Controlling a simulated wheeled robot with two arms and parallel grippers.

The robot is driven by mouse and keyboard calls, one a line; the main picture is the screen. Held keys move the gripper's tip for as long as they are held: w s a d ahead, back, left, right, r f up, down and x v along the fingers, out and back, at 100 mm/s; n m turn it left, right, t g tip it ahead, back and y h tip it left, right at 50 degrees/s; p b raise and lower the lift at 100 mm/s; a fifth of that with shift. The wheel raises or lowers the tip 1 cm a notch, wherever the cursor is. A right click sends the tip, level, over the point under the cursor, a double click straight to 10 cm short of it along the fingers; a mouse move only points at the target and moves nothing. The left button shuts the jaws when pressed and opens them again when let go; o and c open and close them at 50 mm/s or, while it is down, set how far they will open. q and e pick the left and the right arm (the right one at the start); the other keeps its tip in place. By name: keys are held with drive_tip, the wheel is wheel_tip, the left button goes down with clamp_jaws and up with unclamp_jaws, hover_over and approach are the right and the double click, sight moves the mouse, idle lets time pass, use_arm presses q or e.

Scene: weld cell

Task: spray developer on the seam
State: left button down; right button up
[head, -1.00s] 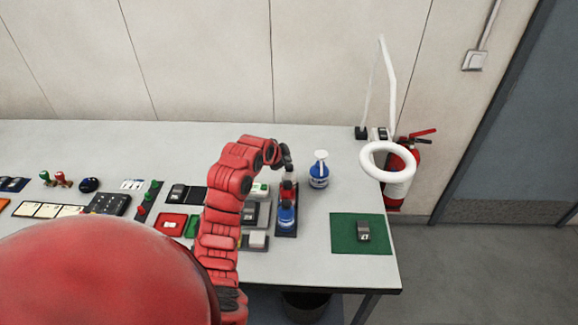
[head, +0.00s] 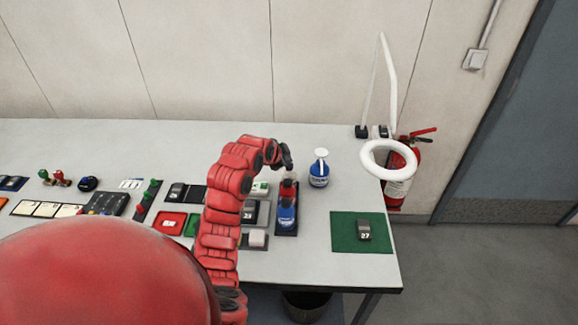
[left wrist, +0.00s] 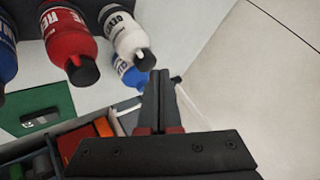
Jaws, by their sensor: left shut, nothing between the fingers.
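My left gripper (head: 287,160) is shut and empty, just above the back end of a dark rack with bottles. It also shows shut in the left wrist view (left wrist: 155,100). A white bottle (left wrist: 126,36), its label partly readable as "DEVE", stands beside the fingers, not held. In the head view it is mostly hidden behind the gripper. A red bottle (head: 288,190) and a blue bottle (head: 286,214) stand in front of it in the rack. A grey block marked 27 (head: 364,230) sits on a green mat (head: 343,243); I cannot make out a seam on it. My right gripper is not in view.
A blue and white spray bottle (head: 319,172) stands right of the rack. A white ring lamp (head: 366,160) on an arm overhangs the table's right end. Trays, blocks and stamps crowd the left of the table (head: 330,275). The table behind the rack is clear.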

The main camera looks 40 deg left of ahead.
use_arm(q)
drive_tip(key=shift+f+b, duration=0.45)
drive_tip(key=shift+f, duration=0.15)
idle(0.7)
drive_tip(key=shift+r, duration=0.95)
drive_tip(key=shift+r+p, duration=0.35)
drive_tip(key=shift+r, duration=2.2)
idle(0.7)
wheel_tip(320, 180, up, 4)
drive_tip(key=p, duration=0.7)
drive_tip(key=shift+f, duration=0.1)
